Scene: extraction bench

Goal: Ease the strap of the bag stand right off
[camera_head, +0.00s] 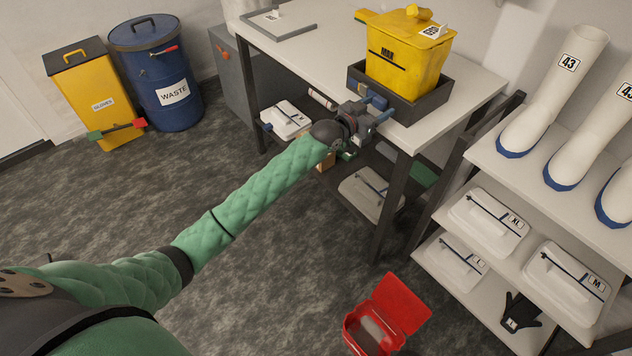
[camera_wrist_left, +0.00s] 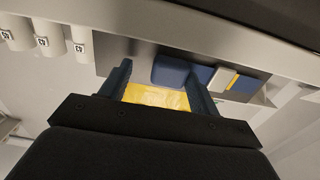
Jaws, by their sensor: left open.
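A yellow bag (camera_head: 408,60) with a dark band and a label sits in a dark grey tray-like stand (camera_head: 432,101) at the table's front edge. A blue piece (camera_head: 376,98), perhaps the strap, shows at the stand's front. In the left wrist view a blue block (camera_wrist_left: 176,72) and a blue-and-yellow piece (camera_wrist_left: 242,82) lie against the dark stand (camera_wrist_left: 135,48). My left gripper (camera_head: 379,115) is in front of the stand, fingers apart and apparently empty. Yellow surface (camera_wrist_left: 158,96) shows beyond its fingers; contact cannot be told. My right gripper is out of view.
The white table (camera_head: 330,50) has a grey frame (camera_head: 275,25) at the back left. White boots (camera_head: 555,90) and lidded boxes fill the shelf at the right. A red open box (camera_head: 385,320) stands on the floor. Yellow (camera_head: 85,100) and blue (camera_head: 160,75) bins stand far left.

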